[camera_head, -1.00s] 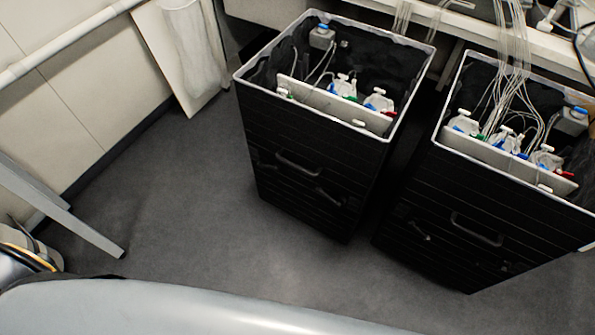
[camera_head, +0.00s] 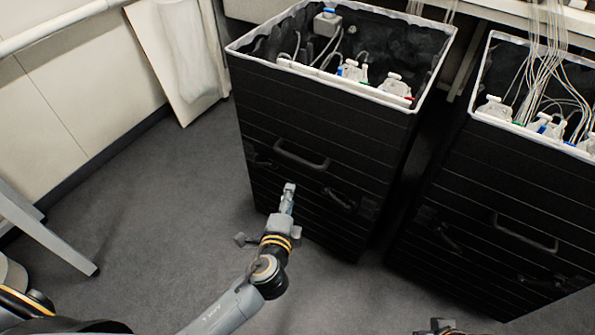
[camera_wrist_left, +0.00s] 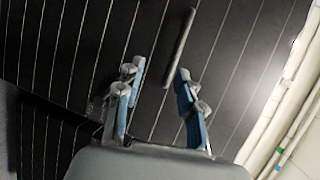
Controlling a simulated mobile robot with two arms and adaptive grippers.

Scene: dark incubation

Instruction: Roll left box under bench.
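The left box (camera_head: 300,110) is a tall black open-topped bin with a pale rim, standing upright on the floor. A dark bar handle (camera_head: 302,157) is on its front face. My left gripper (camera_head: 288,194) is in front of that face, below the handle in the head view. In the left wrist view its fingers (camera_wrist_left: 160,78) are spread with nothing between them, and the handle (camera_wrist_left: 180,47) lies just beyond the tips. The white bench (camera_head: 483,17) runs behind the boxes. Part of my right gripper (camera_head: 440,327) shows at the bottom edge; its fingers are unclear.
A similar black box (camera_head: 490,210) stands close on the right, with a narrow gap between. Both hold white-capped bottles and tubing. A white panel (camera_head: 178,55) leans at the wall, and a grey leg (camera_head: 50,238) is at left. Floor (camera_head: 160,195) left of the box is clear.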

